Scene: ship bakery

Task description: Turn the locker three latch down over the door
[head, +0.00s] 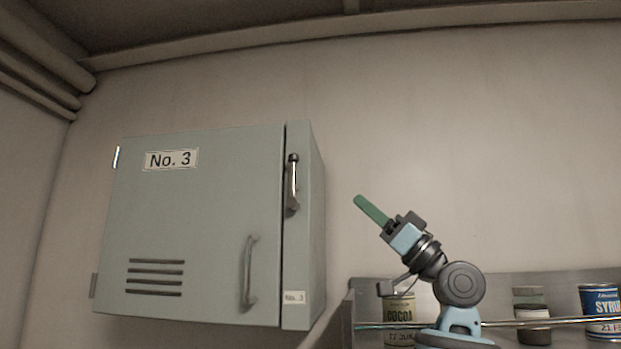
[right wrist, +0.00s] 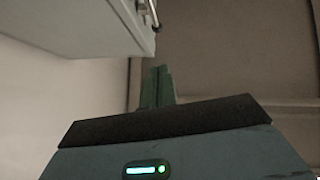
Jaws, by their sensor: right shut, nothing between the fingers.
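The grey-green locker (head: 200,225) marked No. 3 hangs on the wall at the left of the head view, its door closed. The latch (head: 292,182) is a slim metal bar with a dark knob at its top and a dark lower end. It stands upright on the strip right of the door's edge, not across the door. My right gripper (head: 358,199) has its green fingers shut and empty, right of the locker and apart from the latch, pointing up and left. In the right wrist view, the fingers (right wrist: 158,70) are together, with the latch (right wrist: 149,14) just above them. My left gripper is out of view.
A door handle (head: 248,272) sticks out at the door's lower right. Below my right arm a shelf with a rail (head: 555,321) holds a cocoa tin (head: 399,308), a jar (head: 532,318) and a syrup tin (head: 602,309). The wall between locker and gripper is clear.

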